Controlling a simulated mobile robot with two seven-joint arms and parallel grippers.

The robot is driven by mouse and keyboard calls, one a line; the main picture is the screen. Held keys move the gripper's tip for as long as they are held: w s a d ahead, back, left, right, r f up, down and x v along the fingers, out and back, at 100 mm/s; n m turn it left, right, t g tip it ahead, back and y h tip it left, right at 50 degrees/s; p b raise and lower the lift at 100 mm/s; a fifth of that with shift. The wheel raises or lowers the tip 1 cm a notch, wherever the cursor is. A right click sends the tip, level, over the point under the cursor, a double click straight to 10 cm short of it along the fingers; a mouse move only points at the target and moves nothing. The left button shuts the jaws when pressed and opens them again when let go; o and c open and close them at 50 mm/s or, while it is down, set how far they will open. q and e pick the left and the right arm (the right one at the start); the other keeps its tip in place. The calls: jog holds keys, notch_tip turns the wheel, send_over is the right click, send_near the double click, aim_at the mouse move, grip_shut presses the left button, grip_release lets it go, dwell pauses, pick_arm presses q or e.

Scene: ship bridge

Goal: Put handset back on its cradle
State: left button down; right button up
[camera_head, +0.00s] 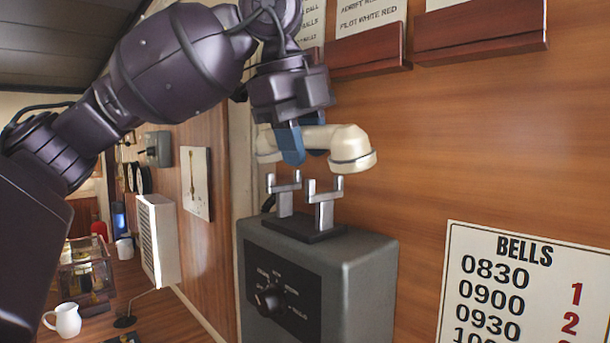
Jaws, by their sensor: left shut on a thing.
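The cream handset (345,145) is held level by my left gripper (291,150), which is shut around the middle of its handle from above. The handset hangs a little above the cradle (305,230), apart from it. The cradle is a pair of grey metal forked posts on a dark base, on top of a grey telephone box (358,268) with a dial on its front. The handset's right end cup shows clearly; its left end is partly behind the gripper. My right gripper is not in view.
A wood-panelled wall stands close behind the handset, with wooden card holders (480,35) above. A white BELLS board (525,285) is at the lower right. At the left, a white jug (64,320) and a glass-sided case (86,270) stand on a wooden surface.

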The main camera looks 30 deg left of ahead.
pick_arm(q)
jog(key=shift+s+a+f, duration=0.15)
jog(key=shift+f, duration=1)
jog(key=shift+p+x, duration=0.4)
jog(key=shift+x, duration=0.8)
jog(key=shift+s, duration=0.1)
jog(key=shift+f, duration=0.1)
